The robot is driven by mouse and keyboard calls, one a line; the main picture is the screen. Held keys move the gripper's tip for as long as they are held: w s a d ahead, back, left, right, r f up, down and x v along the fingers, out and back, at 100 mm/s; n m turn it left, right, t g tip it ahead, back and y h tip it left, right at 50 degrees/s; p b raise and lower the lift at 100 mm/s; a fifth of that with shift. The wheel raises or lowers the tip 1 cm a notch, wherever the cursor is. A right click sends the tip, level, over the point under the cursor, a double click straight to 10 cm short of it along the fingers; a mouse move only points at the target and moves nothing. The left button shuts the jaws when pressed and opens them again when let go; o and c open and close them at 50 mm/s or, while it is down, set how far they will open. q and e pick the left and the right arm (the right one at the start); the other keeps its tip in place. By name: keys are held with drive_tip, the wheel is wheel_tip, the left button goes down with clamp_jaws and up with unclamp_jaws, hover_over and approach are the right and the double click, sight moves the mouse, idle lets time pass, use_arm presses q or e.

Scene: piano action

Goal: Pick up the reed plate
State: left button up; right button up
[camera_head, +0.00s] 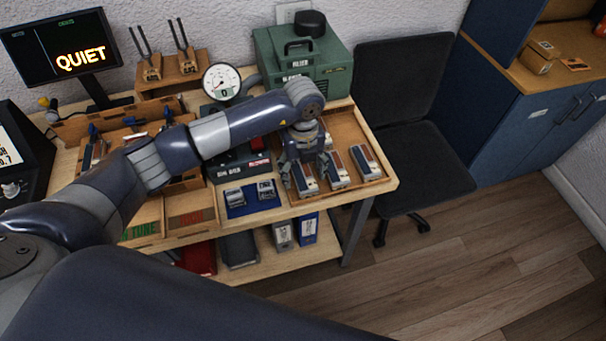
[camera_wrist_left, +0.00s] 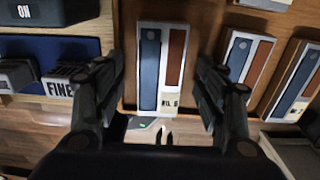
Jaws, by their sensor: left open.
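I take these for reed plates. The leftmost reed plate (camera_head: 305,182) is partly covered by my left gripper (camera_head: 306,172). In the left wrist view this reed plate (camera_wrist_left: 148,65) lies between the two open fingers of my left gripper (camera_wrist_left: 158,85), with a gap on each side. Its near end has a small printed label I cannot read surely. The middle plate (camera_head: 338,172) and the right plate (camera_head: 366,162) lie apart to its right.
A blue mat (camera_head: 237,211) with small metal pieces lies left of the tray (camera_head: 348,120). A green machine (camera_head: 318,66) and a round dial gauge (camera_head: 222,81) stand behind. A dark chair (camera_head: 420,160) is close to the table's right edge.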

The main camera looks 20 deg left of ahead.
use_arm(q)
drive_tip(key=c, duration=1.2)
